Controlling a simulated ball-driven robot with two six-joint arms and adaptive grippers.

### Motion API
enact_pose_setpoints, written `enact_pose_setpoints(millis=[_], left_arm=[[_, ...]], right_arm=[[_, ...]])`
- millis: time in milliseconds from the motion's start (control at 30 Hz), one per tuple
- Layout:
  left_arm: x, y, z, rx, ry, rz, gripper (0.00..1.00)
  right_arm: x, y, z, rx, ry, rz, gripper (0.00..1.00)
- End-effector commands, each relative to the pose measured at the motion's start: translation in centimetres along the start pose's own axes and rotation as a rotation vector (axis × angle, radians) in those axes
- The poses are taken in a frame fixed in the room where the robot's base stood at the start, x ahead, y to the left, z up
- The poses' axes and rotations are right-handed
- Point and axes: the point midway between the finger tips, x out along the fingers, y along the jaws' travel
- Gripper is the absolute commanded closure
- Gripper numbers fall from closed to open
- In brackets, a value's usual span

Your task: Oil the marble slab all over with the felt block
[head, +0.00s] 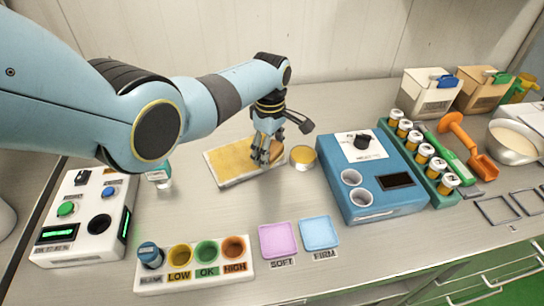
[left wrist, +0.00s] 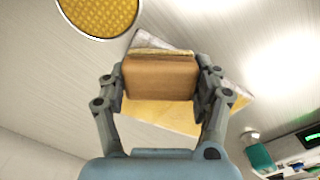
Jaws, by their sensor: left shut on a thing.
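The marble slab (head: 230,165) lies flat on the worktop, mostly covered by a yellow oil film, with a pale front edge. In the left wrist view the slab (left wrist: 170,112) is yellow below the block, and a pale grey strip shows above it. My left gripper (head: 265,152) is shut on the brown felt block (left wrist: 160,77), at the slab's right part in the head view. The block's lower face is hidden, so contact is hard to tell. A round dish of yellow oil (head: 303,156) stands just right of the slab; it also shows in the left wrist view (left wrist: 98,14). My right gripper is not in view.
A blue device (head: 375,180) stands right of the dish, beside a green rack of jars (head: 425,160). A white control box (head: 85,215) is at the left. A labelled cup strip (head: 195,265), a pink pad (head: 278,240) and a blue pad (head: 319,232) lie in front.

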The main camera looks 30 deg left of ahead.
Motion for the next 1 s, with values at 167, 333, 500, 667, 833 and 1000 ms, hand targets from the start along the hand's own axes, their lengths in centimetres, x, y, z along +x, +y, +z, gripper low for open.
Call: enact_pose_setpoints(millis=[167, 333, 500, 667, 833, 1000], left_arm=[[0.3, 0.9, -1.6, 0.000, 0.002, 0.002, 0.60], [0.1, 1.1, -2.1, 0.000, 0.001, 0.001, 0.60], [0.2, 1.7, -3.2, -0.001, 0.002, 0.002, 0.60], [0.3, 2.4, -4.6, -0.001, 0.002, 0.002, 0.60], [0.1, 2.9, -5.5, 0.000, 0.001, 0.002, 0.60], [0.3, 3.4, -6.5, 0.000, 0.002, 0.003, 0.60]], right_arm=[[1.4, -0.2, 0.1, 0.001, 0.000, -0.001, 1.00], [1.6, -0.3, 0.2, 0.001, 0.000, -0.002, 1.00], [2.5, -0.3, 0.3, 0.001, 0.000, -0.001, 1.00], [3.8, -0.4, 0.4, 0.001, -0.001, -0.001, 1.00], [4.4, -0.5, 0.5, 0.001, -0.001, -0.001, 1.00], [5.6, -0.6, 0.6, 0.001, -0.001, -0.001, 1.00]])
